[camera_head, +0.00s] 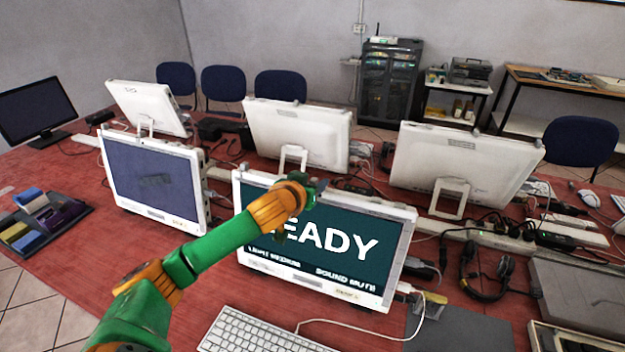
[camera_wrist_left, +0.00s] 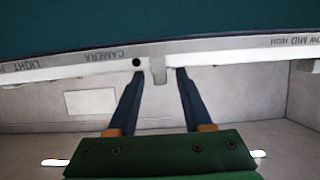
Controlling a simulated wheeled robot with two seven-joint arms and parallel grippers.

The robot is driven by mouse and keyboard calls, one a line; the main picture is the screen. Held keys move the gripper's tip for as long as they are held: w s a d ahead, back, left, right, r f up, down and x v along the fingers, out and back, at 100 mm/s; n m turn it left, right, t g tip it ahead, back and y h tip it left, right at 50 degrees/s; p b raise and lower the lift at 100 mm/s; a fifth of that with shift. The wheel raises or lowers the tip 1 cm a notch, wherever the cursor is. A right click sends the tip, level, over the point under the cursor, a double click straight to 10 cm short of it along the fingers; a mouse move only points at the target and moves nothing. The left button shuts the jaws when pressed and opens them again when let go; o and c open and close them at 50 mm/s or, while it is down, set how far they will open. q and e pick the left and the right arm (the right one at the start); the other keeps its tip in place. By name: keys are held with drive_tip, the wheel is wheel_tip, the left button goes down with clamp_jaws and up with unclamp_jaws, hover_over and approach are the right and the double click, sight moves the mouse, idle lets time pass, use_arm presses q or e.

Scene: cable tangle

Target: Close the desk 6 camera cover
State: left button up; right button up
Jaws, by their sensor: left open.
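The desk 6 monitor (camera_head: 402,212), likely the one reading READY, stands in the middle of the head view. Its top bezel shows in the left wrist view (camera_wrist_left: 215,51), with an upside-down CAMERA label (camera_wrist_left: 90,57). A black camera hole (camera_wrist_left: 137,63) is visible and uncovered on that bezel. A small grey cover tab (camera_wrist_left: 159,72) sticks out just right of the hole. My left gripper (camera_wrist_left: 160,76) is open, one finger on each side of the tab; whether either touches it I cannot tell. In the head view my left gripper (camera_head: 316,186) is at the monitor's top edge. My right gripper is not in view.
Other monitors stand left (camera_head: 155,185), behind (camera_head: 295,135) and right behind (camera_head: 462,165). A keyboard (camera_head: 255,333) lies in front, with a white cable beside it. A headset (camera_head: 487,278) and power strips lie to the right.

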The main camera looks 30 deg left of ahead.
use_arm(q)
drive_tip(key=shift+s+r, duration=0.1)
drive_tip(key=shift+s, duration=0.1)
clamp_jaws()
idle(1.1)
